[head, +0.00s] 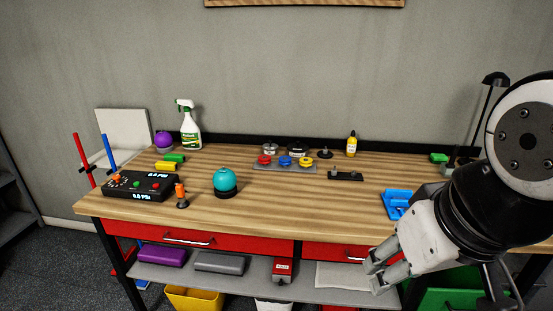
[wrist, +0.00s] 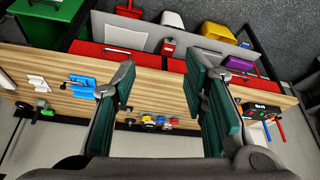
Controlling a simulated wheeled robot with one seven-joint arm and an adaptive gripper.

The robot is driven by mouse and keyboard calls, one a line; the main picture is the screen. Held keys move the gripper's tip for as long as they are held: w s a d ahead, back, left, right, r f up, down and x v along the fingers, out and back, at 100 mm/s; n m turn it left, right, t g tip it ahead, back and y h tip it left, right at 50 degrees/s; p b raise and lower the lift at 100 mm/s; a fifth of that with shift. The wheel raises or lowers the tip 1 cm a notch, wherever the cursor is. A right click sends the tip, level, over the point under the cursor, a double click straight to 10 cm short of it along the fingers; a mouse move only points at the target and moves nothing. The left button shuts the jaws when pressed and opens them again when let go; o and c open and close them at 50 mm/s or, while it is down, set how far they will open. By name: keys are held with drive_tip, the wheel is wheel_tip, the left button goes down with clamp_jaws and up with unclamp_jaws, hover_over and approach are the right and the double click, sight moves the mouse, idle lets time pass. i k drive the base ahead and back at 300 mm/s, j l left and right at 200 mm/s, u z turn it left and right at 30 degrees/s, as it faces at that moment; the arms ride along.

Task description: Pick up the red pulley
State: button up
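The red pulley (head: 264,159) is a small round piece at the left end of a grey tray (head: 284,168) at the back of the wooden workbench. A blue pulley (head: 285,161) and a yellow pulley (head: 306,161) sit to its right. In the wrist view, which looks upside down, the red pulley (wrist: 174,122) is small and lies beyond the fingers. My gripper (head: 374,272) hangs off the bench's front right edge, well away from the pulley. In the wrist view my gripper (wrist: 162,64) has its fingers wide apart with nothing between them.
A teal ball (head: 226,181), an orange-topped joystick (head: 181,196) and a black control box (head: 142,184) stand on the left. A spray bottle (head: 188,125) stands behind. A blue clamp-like object (head: 397,203) lies near my arm. The front middle of the bench (head: 290,210) is clear.

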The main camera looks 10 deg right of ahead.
sight(262, 160)
drive_tip(key=i+j+z, duration=0.15)
drive_tip(key=i+j, duration=0.25)
drive_tip(key=i+j+z, duration=0.1)
drive_tip(key=i+j, duration=0.3)
drive_tip(key=i+j+z, duration=0.15)
drive_tip(key=i+j, duration=0.25)
drive_tip(key=j, duration=0.2)
drive_tip(key=i+j+z, duration=0.1)
drive_tip(key=i+j, duration=0.2)
drive_tip(key=j, duration=0.25)
